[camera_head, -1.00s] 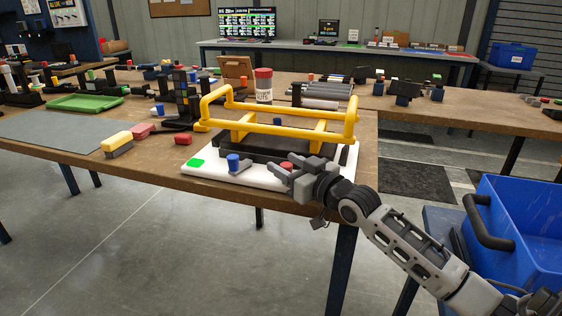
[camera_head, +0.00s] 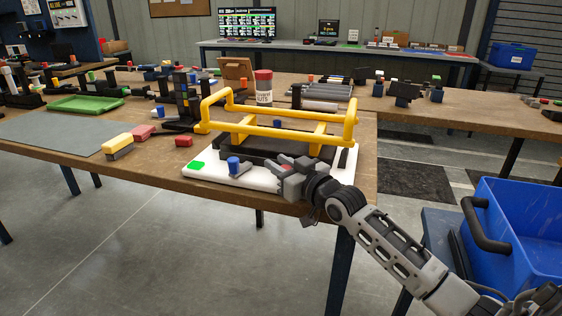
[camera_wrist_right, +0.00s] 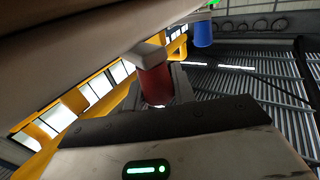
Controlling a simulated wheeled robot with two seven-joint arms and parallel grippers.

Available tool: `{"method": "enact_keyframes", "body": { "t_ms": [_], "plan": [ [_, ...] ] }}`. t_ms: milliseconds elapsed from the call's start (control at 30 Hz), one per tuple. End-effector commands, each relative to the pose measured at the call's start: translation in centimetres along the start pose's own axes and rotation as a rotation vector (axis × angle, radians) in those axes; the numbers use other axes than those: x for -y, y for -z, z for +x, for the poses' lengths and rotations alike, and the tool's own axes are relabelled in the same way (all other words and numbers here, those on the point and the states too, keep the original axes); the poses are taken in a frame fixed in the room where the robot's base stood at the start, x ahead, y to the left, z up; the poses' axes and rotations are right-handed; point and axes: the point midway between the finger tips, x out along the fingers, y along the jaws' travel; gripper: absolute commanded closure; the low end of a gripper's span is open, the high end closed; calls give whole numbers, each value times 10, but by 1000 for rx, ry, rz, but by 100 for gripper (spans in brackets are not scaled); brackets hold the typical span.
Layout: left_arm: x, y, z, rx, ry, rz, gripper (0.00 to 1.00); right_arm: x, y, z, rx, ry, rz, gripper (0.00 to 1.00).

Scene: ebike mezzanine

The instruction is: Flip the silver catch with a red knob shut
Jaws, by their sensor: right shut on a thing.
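The silver catch's red knob (camera_head: 286,168) is at the front right of a white board (camera_head: 210,175) on the wooden table. My right gripper (camera_head: 284,170) is shut on this knob, with its fingers low over the board's front edge. In the right wrist view the red knob (camera_wrist_right: 154,80) stands at the fingers, with grey metal around it. The catch's silver body is mostly hidden by my fingers. A second catch with a blue knob (camera_head: 234,164) is left of the gripper, apart from it. My left gripper is out of view.
A yellow tube frame (camera_head: 270,131) rises just behind the gripper. A blue bin (camera_head: 520,225) stands at the right.

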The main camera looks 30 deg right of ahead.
Motion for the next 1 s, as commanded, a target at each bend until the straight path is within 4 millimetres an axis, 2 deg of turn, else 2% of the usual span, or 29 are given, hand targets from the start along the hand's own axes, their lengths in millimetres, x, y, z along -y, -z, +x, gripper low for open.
{"method": "enact_keyframes", "body": {
  "t_ms": [33,100,367,600,633,700,1000],
  "plan": [
    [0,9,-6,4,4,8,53,1,8,1,-6,-19,8,97],
    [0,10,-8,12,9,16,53,1,8,2,-6,-46,7,97],
    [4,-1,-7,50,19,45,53,1,3,3,-1,-94,0,97],
    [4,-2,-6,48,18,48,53,1,3,3,-2,-93,-1,97],
    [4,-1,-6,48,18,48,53,2,3,3,-2,-93,-1,66],
    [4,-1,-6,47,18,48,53,2,2,3,-2,-93,-1,52],
    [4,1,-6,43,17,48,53,2,1,1,2,-93,0,52]
  ]
}}
